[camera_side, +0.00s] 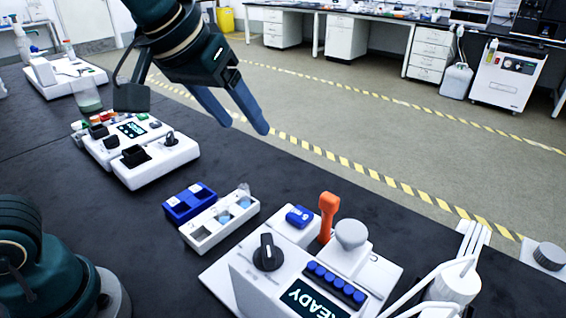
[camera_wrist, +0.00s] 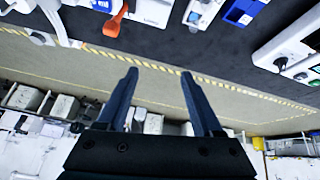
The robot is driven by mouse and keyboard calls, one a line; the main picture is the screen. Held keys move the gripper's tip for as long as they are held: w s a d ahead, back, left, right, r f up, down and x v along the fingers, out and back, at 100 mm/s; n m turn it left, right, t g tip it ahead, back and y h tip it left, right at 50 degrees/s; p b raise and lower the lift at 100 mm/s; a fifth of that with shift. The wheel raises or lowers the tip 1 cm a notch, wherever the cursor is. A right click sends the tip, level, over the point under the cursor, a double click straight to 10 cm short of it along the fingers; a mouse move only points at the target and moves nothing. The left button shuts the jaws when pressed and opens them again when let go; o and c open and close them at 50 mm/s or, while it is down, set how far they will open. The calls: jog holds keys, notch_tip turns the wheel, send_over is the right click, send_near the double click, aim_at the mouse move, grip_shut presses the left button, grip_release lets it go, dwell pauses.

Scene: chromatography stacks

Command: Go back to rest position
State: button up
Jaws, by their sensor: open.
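My gripper (camera_side: 246,128) is raised in the air in the side view, past the far edge of the dark bench (camera_side: 330,225). Its two blue fingers are apart with nothing between them. In the wrist view my gripper (camera_wrist: 158,72) also shows open and empty, with the floor behind the fingers. It touches nothing.
A white device reading READY (camera_side: 318,300) with an orange lever (camera_side: 328,212) stands at the front right. A white rack (camera_side: 215,222) and a blue rack (camera_side: 188,202) sit left of it. A white instrument (camera_side: 150,160) stands farther left. Bare bench lies between them.

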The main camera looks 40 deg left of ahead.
jog(key=s+a+f+m, duration=0.1)
jog(key=s+f, duration=0.2)
jog(key=s, duration=0.3)
jog(key=s+a+f+m, duration=0.1)
jog(key=s+a+f, duration=0.1)
jog(key=s+f, duration=0.2)
jog(key=shift+s+a+f+g, duration=0.25)
jog(key=shift+s+a+g, duration=0.05)
jog(key=shift+s, duration=0.95)
